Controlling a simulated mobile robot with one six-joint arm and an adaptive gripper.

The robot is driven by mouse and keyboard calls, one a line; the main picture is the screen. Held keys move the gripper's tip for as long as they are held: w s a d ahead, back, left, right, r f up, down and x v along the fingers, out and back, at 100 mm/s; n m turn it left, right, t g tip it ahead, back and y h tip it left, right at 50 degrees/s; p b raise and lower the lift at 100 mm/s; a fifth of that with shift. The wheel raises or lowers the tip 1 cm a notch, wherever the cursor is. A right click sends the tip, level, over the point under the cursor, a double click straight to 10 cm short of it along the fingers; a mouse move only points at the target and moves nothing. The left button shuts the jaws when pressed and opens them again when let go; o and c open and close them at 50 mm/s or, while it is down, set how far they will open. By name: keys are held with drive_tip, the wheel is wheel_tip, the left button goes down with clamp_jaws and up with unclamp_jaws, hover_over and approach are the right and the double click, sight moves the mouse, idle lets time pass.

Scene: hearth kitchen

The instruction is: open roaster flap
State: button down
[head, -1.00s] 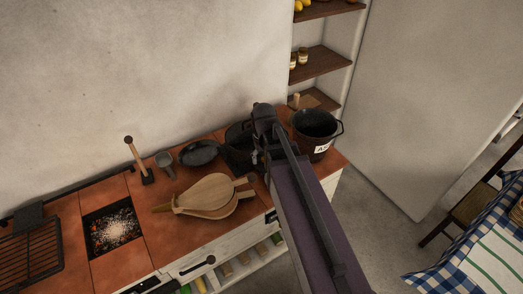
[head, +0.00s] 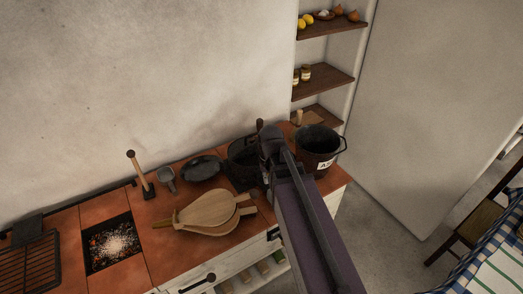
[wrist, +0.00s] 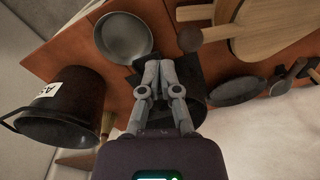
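The dark drum-shaped roaster (head: 243,153) stands on the tiled counter, just left of my arm's end in the head view. My arm hides its right side. In the wrist view the dark roaster body (wrist: 192,98) lies behind and beside my fingers, partly covered by them. Its flap cannot be made out clearly. My gripper (wrist: 159,66) points at the roaster's edge, its two grey fingertips side by side with no clear gap. Nothing shows between them. Whether they touch the roaster cannot be told.
A black ash bucket (head: 317,148) stands right of the roaster. A grey pan (wrist: 123,37) lies close to my fingertips. An ember pit (head: 111,244) is farther left.

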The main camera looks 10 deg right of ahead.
drive_tip(key=w+d+r+m+t+y, duration=0.1)
drive_tip(key=w+m, duration=0.3)
drive_tip(key=m, duration=0.5)
drive_tip(key=w+d+r+m+t+y+p, duration=0.1)
drive_tip(key=w+d+r+m+t+y, duration=0.1)
drive_tip(key=m, duration=0.8)
drive_tip(key=w+d+r+m+t+y+p, duration=0.1)
drive_tip(key=w+d+r+m+t, duration=0.2)
drive_tip(key=w+m, duration=0.4)
drive_tip(key=shift+w+d+r+m+t, duration=0.35)
drive_tip(key=shift+d+r+m, duration=0.25)
drive_tip(key=shift+d+m, duration=0.5)
drive_tip(key=shift+w+a+f+y, duration=0.1)
drive_tip(key=shift+a+y, duration=0.05)
drive_tip(key=shift+y, duration=0.15)
